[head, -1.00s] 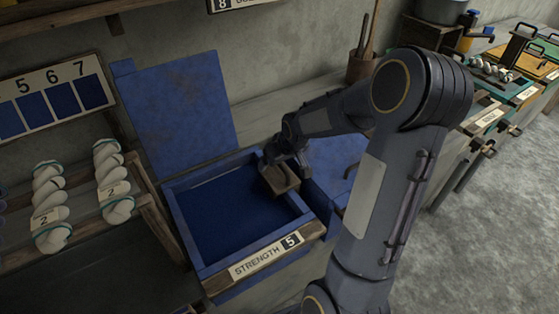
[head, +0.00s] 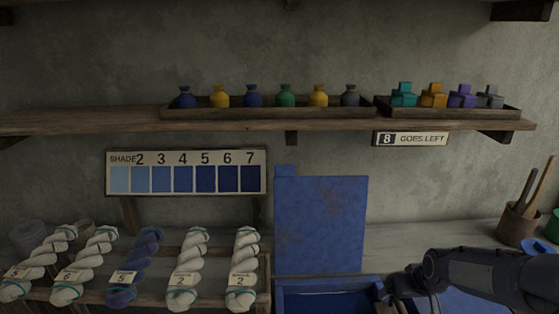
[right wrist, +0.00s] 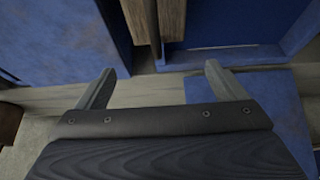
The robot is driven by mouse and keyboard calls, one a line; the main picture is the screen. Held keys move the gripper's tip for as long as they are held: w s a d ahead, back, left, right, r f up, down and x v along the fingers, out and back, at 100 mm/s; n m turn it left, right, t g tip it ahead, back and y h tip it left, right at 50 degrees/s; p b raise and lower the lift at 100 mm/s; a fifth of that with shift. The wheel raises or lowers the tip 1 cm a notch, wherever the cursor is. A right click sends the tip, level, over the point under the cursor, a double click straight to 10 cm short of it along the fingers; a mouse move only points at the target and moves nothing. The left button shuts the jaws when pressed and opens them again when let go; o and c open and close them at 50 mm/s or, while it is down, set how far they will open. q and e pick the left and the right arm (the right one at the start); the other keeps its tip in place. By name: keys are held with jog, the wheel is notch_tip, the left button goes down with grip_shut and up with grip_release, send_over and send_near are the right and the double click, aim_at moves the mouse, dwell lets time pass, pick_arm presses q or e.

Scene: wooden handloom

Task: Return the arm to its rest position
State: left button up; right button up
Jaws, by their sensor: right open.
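My right arm comes in at the lower right of the head view. Its gripper (head: 398,300) is at the bottom edge, beside the right side of the open blue vat (head: 335,285), and partly cut off. In the right wrist view the two fingers of my right gripper (right wrist: 160,78) stand wide apart with nothing between them. Beyond them are a brown wooden piece (right wrist: 140,20), the blue vat wall (right wrist: 225,58) and a blue panel (right wrist: 235,95). My left gripper is not in view.
The raised blue lid (head: 320,225) stands behind the vat. A rack with several skeins (head: 190,270) is at the left, one of them blue. A shelf (head: 80,122) with bottles and blocks runs above. A tool pot (head: 517,225) stands at the right.

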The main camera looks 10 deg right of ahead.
jog(key=s+a+r+y+p, duration=0.1)
jog(key=s+a+r+y, duration=0.1)
jog(key=s+a+r, duration=0.7)
jog(key=s+a+r+y, duration=0.1)
jog(key=s+a, duration=0.3)
jog(key=s, duration=0.2)
jog(key=s+a+r+y+p, duration=0.1)
jog(key=s+a, duration=0.3)
jog(key=s, duration=0.3)
jog(key=shift+a+r, duration=0.3)
jog(key=shift+r, duration=0.1)
